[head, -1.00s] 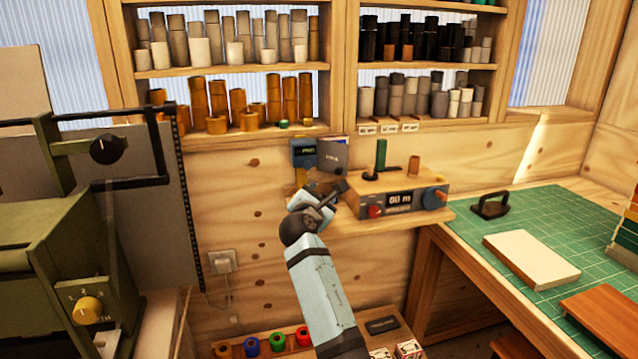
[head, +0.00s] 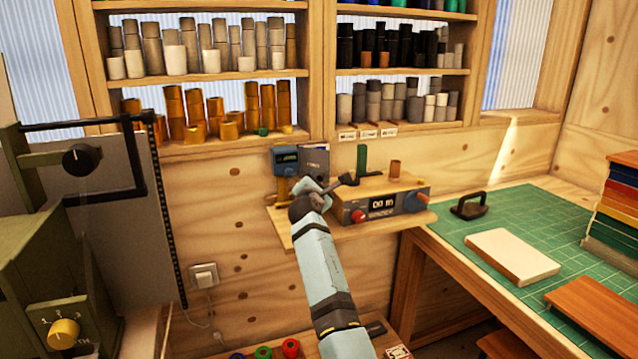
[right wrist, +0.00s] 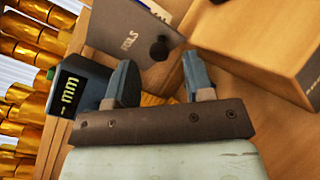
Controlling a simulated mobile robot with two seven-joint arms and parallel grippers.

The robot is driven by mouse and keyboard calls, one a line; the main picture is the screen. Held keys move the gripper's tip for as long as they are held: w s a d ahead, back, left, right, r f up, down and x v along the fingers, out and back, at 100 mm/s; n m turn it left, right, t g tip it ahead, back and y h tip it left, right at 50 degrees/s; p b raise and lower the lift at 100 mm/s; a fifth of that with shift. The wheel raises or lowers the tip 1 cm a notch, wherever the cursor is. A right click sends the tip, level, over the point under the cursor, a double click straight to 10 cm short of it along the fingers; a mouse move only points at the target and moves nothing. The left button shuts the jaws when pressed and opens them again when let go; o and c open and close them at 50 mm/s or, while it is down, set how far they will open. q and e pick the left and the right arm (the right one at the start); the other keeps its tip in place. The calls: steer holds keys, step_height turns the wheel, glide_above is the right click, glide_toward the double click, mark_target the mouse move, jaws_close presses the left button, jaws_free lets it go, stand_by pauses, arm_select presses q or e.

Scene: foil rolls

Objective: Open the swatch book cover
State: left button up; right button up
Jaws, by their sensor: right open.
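The swatch book (head: 315,162) is a small grey book lettered "FOILS" in the right wrist view (right wrist: 125,30). It stands upright at the back of the small wooden shelf. Its grey cover faces me and has a dark round knob near its edge. White and blue show behind the cover's far edge; I cannot tell how far the cover stands off. My right gripper (head: 318,187) is in front of the book. In the right wrist view its two fingers (right wrist: 160,62) are apart, with the knob just beyond the gap. Contact cannot be told. My left gripper is not in view.
A blue gauge with a display (head: 286,160) stands just left of the book. A wooden counter box (head: 380,200) with red and blue knobs is close on the right. Roll shelves (head: 230,75) are above. A green mat (head: 560,235) covers the right-hand bench.

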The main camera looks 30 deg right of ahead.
steer(key=shift+x, duration=1.05)
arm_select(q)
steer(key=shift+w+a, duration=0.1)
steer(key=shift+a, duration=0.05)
arm_select(e)
jaws_close()
steer(key=g+b, duration=0.1)
steer(key=a+m+g+h+b, duration=0.1)
steer(key=shift+a+f+m+h+b, duration=0.1)
steer(key=shift+a+m+h+b, duration=0.2)
steer(key=shift+b, duration=0.1)
jaws_free()
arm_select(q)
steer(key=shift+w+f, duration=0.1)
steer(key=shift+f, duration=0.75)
